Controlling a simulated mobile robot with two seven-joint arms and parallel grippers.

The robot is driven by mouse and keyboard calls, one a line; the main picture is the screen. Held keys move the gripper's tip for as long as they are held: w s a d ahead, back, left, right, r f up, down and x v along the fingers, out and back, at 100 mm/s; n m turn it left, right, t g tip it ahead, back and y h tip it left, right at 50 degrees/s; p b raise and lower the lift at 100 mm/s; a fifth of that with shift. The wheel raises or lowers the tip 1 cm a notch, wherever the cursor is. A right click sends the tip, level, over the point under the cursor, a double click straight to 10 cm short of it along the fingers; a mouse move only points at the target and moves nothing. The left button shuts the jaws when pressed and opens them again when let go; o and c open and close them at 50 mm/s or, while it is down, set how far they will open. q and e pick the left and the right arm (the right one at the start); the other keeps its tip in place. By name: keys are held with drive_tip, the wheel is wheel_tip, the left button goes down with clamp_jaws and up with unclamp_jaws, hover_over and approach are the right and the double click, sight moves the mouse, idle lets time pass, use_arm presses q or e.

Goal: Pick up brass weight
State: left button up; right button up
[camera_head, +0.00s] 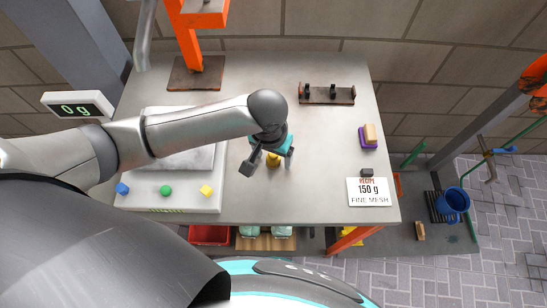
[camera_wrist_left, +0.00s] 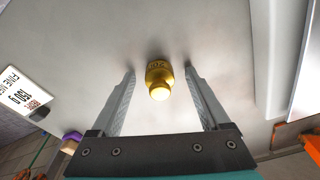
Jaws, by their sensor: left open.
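The brass weight (camera_wrist_left: 158,80) is a small gold cylinder with a knob, on the grey table top. In the left wrist view it lies between the tips of my left gripper's (camera_wrist_left: 159,85) two open fingers, with a gap on each side. In the head view the brass weight (camera_head: 273,159) shows beside the fingers of my left gripper (camera_head: 265,163), partly hidden by it. My right gripper does not show in either view.
A scale (camera_head: 165,195) with colored buttons stands on the left; its display (camera_head: 78,104) reads 0 g. A recipe card (camera_head: 370,191) reads 150 g, fine mesh. A two-peg rack (camera_head: 327,94) and a purple block with a sponge (camera_head: 369,138) sit right. The table's middle is clear.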

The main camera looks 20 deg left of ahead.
use_arm(q)
clamp_jaws()
idle(0.6)
drive_tip(key=shift+r, duration=0.1)
